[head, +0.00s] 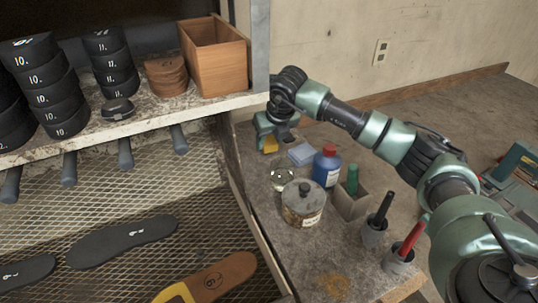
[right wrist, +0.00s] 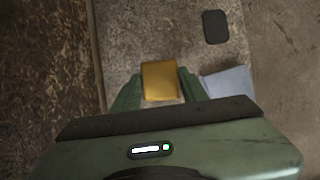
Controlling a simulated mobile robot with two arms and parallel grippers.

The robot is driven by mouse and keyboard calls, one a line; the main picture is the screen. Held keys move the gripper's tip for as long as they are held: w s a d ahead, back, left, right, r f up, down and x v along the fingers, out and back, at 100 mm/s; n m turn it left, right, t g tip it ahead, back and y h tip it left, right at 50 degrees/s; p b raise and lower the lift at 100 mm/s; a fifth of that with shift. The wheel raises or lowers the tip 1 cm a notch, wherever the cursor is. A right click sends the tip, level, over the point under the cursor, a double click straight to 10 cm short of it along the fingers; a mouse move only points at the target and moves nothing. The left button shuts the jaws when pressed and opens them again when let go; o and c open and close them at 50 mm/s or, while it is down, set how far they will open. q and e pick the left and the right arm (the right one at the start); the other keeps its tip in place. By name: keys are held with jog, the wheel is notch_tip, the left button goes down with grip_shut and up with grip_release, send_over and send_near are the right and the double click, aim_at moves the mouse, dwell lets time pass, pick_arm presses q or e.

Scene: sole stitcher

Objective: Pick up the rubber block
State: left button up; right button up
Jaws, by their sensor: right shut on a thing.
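The rubber block is an amber-yellow block (head: 270,147) at the back of the side bench, under my right gripper (head: 271,141). In the right wrist view the block (right wrist: 160,80) sits between the two green fingers of the right gripper (right wrist: 157,88), which are shut on it. I cannot tell whether the block touches the bench top or is held just above it. My left gripper is not in view.
Beside the block lies a folded pale blue cloth (head: 301,154). Nearer stand a blue bottle with a red cap (head: 326,167), a lidded tin (head: 302,204), a glass jar (head: 283,180) and brush pots (head: 373,233). A shelf with a wooden box (head: 214,58) is at left.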

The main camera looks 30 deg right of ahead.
jog(key=shift+w+r+b, duration=0.1)
jog(key=shift+r+b, duration=0.2)
jog(key=shift+r, duration=0.55)
jog(key=d+b, duration=0.1)
jog(key=d, duration=0.5)
jog(key=s+d+b, duration=0.1)
jog(key=d+b, duration=0.1)
jog(key=d, duration=0.5)
jog(key=d+b, duration=0.2)
jog(key=d, duration=0.4)
jog(key=shift+s+d, duration=0.15)
jog(key=shift+d, duration=0.15)
